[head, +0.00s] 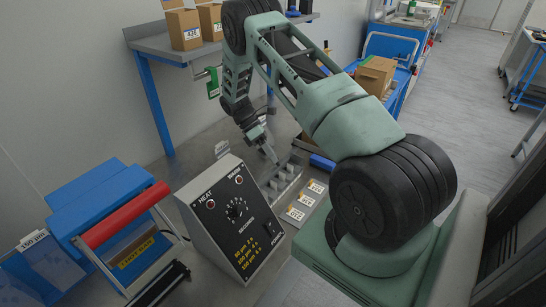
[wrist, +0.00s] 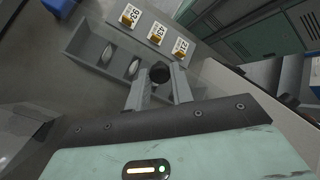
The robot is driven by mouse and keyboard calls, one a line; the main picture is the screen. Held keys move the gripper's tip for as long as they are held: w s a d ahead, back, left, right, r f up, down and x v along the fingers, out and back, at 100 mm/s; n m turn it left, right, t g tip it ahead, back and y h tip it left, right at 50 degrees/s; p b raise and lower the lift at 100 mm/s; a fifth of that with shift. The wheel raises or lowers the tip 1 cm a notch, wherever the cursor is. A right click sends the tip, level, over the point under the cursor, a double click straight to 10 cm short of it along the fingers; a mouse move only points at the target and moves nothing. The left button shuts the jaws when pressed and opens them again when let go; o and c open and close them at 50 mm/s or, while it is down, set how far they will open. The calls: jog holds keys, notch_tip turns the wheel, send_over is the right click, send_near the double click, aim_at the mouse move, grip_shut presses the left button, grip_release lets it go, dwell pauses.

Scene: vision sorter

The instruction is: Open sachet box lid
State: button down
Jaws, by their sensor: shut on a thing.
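The sachet box (wrist: 84,38) is a grey box with a row of compartments, and pale sachets show in two of them in the wrist view. Numbered orange-and-white labels (wrist: 155,33) lie along its front side. In the head view the box (head: 287,182) stands on the bench behind the control unit. My gripper (wrist: 159,80) is over the end of the row nearest me, its fingers closed around a dark round knob (wrist: 160,72). Whether the knob belongs to a lid cannot be made out. In the head view my gripper (head: 270,155) points down just above the box.
A control unit (head: 235,215) with a dial stands close in front of the box. A blue sealer with a red handle (head: 125,214) is at the left. A shelf (head: 165,45) with cartons is behind, and a blue cart with a carton (head: 376,75) stands back right.

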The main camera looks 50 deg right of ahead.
aim_at(271, 169)
jog(key=shift+w, duration=0.15)
jog(key=c, duration=1.2)
grip_release()
notch_tip(271, 169, up, 10)
jog(key=b, duration=0.2)
